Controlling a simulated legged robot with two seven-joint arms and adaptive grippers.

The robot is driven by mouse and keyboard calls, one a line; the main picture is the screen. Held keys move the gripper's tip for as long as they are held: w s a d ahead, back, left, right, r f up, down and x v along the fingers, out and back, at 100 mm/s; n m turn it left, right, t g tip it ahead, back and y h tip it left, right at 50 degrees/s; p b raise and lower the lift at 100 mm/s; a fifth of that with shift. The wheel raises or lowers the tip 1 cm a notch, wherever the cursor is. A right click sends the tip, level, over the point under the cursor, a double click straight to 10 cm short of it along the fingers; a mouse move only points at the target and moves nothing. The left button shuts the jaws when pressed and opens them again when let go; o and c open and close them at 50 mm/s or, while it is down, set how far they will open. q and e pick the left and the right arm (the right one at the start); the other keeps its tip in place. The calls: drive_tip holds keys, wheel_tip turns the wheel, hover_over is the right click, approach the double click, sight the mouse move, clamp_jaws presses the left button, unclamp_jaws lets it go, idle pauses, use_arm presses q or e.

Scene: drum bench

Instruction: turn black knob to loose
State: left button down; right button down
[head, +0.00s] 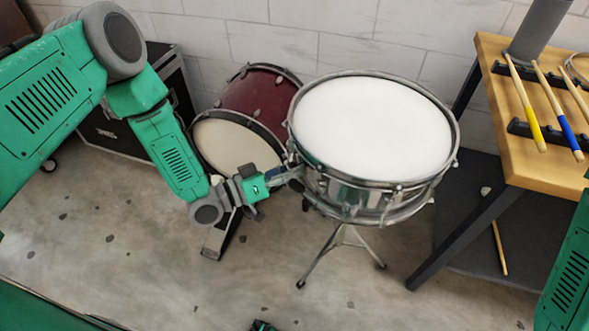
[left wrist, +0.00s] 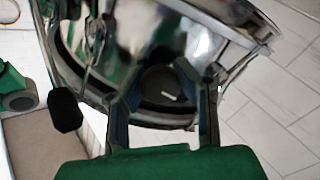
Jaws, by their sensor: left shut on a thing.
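The silver snare drum (head: 375,130) with a white head stands on a tripod stand (head: 340,245). My left gripper (head: 294,173) reaches its left side, and its fingertips meet the shell there. In the left wrist view, a round black knob (left wrist: 165,85) with a short white mark sits low on the chrome shell (left wrist: 120,45). The two fingers of my left gripper (left wrist: 163,88) lie on either side of the knob, shut on it. In the head view the knob is hidden or too small to make out.
A dark red drum (head: 258,95) lies behind the snare on the left, near a black case (head: 110,140). A wooden table (head: 510,100) with several drumsticks (head: 525,105) stands at right.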

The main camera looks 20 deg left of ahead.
use_arm(q)
drive_tip(key=n, duration=0.3)
drive_tip(key=n+b, duration=0.1)
drive_tip(key=n, duration=0.1)
drive_tip(key=shift+s+a+f, duration=0.1)
drive_tip(key=shift+s+f, duration=0.15)
drive_tip(key=shift+f, duration=0.1)
drive_tip(key=shift+n, duration=0.3)
drive_tip(key=c, duration=1.3)
unclamp_jaws()
drive_tip(key=shift+o, duration=0.8)
drive_tip(key=shift+r, duration=0.15)
drive_tip(key=shift+w+a, duration=0.1)
drive_tip(key=v, duration=1.2)
